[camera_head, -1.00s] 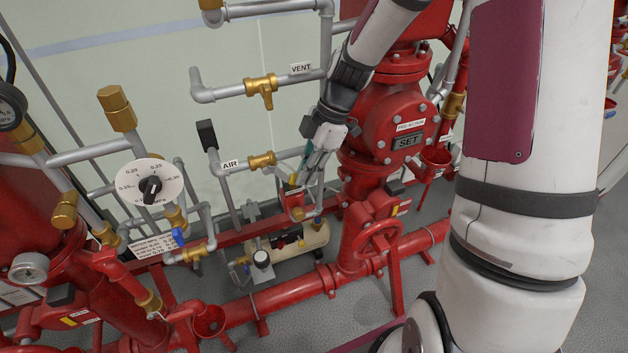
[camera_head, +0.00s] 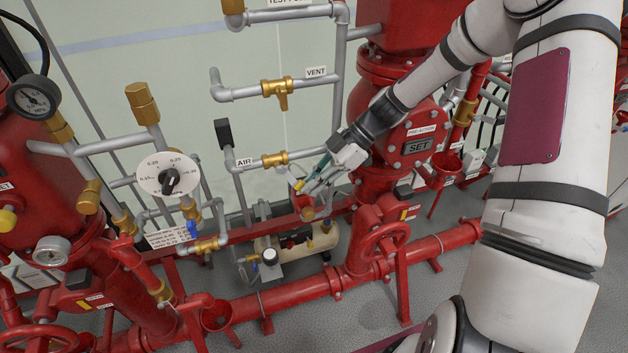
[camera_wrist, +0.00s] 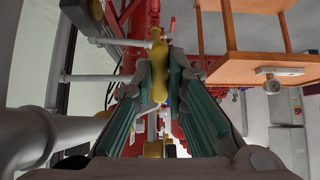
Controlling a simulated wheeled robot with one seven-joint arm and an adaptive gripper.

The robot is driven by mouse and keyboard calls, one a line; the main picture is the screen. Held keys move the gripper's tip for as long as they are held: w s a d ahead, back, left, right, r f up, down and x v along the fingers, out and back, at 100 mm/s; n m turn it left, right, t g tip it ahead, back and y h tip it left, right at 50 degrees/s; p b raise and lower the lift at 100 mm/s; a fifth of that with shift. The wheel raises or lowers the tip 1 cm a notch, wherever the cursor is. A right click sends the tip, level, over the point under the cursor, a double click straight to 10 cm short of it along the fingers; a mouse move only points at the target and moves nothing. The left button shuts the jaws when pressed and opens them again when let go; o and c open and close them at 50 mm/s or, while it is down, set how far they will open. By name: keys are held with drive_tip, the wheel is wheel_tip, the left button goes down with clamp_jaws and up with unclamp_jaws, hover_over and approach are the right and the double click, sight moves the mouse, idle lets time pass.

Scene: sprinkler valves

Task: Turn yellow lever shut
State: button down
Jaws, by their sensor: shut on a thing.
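The yellow lever (camera_wrist: 158,84) stands between my fingers in the wrist view, running up and down the middle of the picture. My gripper (camera_wrist: 160,74) is shut on it, with one teal-padded finger on each side. In the head view, my gripper (camera_head: 311,182) reaches down and left to the small red valve area right of the AIR pipe. A bit of yellow (camera_head: 299,184) shows at its fingertips there. The fingers hide most of the valve body, so I cannot tell its exact angle to the pipe.
The AIR valve (camera_head: 274,159) and VENT valve (camera_head: 279,88) are brass, on grey pipes to the left. A red handwheel (camera_head: 385,243) is below. An orange shelf (camera_wrist: 240,72) shows at right in the wrist view.

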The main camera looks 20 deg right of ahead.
drive_tip(key=c, duration=1.6)
unclamp_jaws()
wheel_tip(320, 180, up, 10)
